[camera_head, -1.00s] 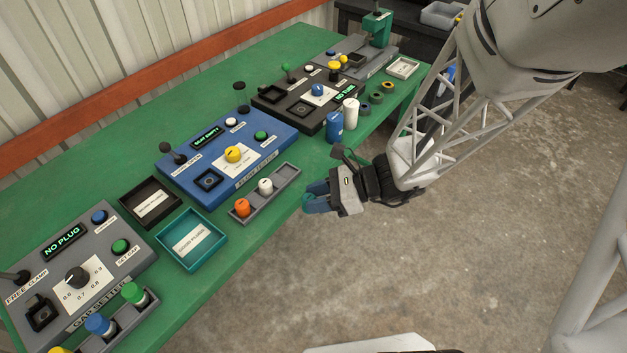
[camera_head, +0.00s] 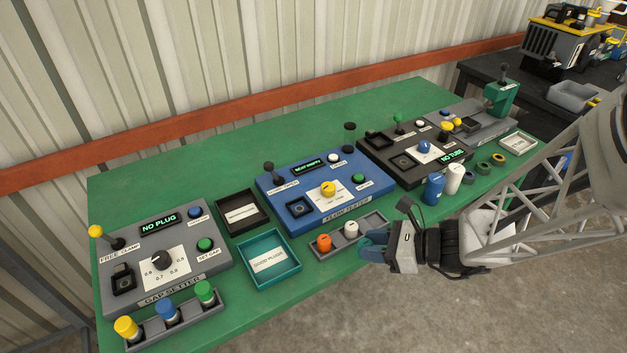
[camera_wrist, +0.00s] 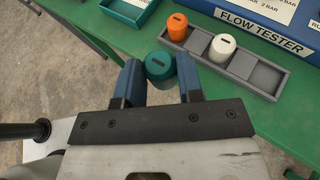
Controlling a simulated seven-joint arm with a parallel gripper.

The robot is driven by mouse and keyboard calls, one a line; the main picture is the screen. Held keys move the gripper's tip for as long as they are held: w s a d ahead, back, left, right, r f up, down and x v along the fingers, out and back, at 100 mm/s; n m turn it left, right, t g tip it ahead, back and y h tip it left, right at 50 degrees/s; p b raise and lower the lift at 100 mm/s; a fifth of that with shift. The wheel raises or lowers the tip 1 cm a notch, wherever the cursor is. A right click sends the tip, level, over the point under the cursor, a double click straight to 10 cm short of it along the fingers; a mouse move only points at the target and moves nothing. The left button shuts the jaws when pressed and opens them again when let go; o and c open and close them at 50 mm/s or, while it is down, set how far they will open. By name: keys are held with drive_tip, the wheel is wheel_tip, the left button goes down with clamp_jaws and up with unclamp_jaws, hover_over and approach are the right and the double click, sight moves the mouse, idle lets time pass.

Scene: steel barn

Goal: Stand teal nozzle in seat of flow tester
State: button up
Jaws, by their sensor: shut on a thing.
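My gripper (camera_head: 374,246) is at the front edge of the green table, just right of the grey nozzle rack. In the wrist view, its blue fingers are shut on the teal nozzle (camera_wrist: 159,66), a short cylinder with a dark slot in its top. In the head view the nozzle is largely hidden by the fingers. The blue flow tester (camera_head: 290,185) stands behind the rack. Its seat (camera_head: 298,208) is a dark square block at its front left, and it looks empty. The tester's small display reads "SEAT EMPTY".
The grey rack (camera_wrist: 258,82) holds an orange nozzle (camera_head: 323,243) and a white nozzle (camera_head: 350,229). A teal tray (camera_head: 268,279) and a dark tray (camera_head: 240,211) lie left of the tester. Blue and white cylinders (camera_head: 433,188) stand to its right.

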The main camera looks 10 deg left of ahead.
drive_tip(key=s+a+r, duration=0.1)
drive_tip(key=a+r, duration=0.1)
drive_tip(key=a, duration=0.7)
drive_tip(key=shift+s+a, duration=0.15)
drive_tip(key=shift+r, duration=0.1)
drive_tip(key=shift+a, duration=0.1)
hover_over(305, 210)
drive_tip(key=shift+f, duration=0.75)
idle(0.4)
drive_tip(key=shift+f, duration=1.75)
drive_tip(key=shift+f, duration=0.15)
drive_tip(key=o, duration=0.9)
